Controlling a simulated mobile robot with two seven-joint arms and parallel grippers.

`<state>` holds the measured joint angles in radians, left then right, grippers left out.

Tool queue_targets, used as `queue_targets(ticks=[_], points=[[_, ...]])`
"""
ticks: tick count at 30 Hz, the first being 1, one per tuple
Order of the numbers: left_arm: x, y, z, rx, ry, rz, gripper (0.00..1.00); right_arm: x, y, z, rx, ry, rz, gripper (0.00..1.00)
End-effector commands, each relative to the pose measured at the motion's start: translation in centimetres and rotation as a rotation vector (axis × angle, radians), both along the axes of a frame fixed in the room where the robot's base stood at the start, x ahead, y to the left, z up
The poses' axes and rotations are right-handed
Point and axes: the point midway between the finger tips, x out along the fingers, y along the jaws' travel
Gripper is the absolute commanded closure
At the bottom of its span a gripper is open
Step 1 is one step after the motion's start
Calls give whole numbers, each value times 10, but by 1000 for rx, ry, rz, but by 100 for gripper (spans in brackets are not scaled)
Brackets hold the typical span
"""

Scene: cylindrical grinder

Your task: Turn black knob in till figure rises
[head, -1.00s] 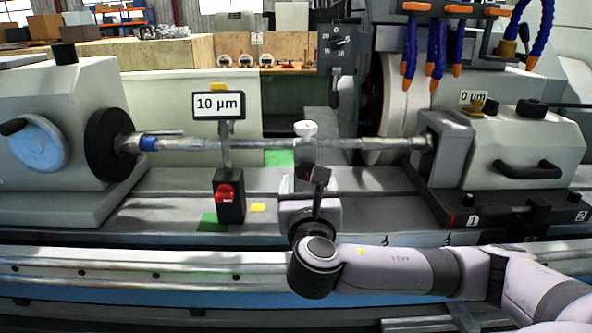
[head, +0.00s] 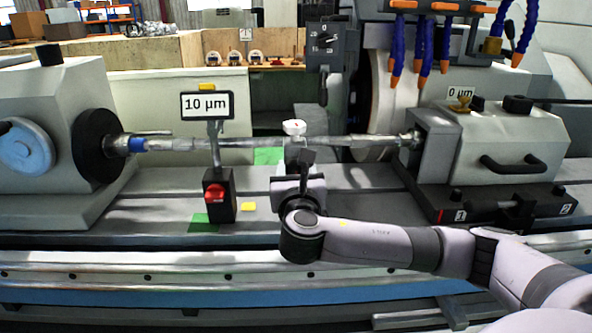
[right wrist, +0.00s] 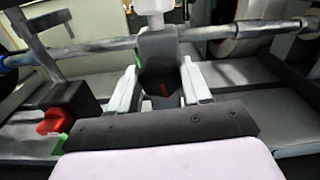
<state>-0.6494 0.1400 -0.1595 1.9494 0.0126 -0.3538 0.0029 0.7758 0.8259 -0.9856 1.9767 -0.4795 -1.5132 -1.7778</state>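The black knob (right wrist: 160,78), with a red mark on its face, sits low on the grey support with a white top (head: 294,127) that stands at the shaft. My right gripper (right wrist: 158,72) is open in the right wrist view, with one pale finger on each side of the knob; I cannot tell whether they touch it. In the head view my right gripper (head: 298,187) is in front of the support and hides the knob. The gauge display (head: 205,106) left of it reads 10 µm. My left gripper is not in view.
The long shaft (head: 240,144) runs between the left headstock (head: 40,110) and the right tailstock (head: 500,140), whose sign (head: 461,92) reads 0 µm. The gauge's black base with a red knob (head: 216,195) stands left of my gripper. Blue hoses (head: 422,50) hang at upper right.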

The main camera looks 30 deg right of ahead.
Motion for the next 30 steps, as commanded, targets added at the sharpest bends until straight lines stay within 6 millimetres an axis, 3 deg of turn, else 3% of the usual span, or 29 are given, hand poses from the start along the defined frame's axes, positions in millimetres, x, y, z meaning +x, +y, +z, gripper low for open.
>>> queue_targets(ticks=[11, 30], points=[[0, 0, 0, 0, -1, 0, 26, 0, -1, 0, 73, -46, -1, 82], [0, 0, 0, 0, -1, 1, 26, -1, -2, 0, 439, -274, -1, 82]])
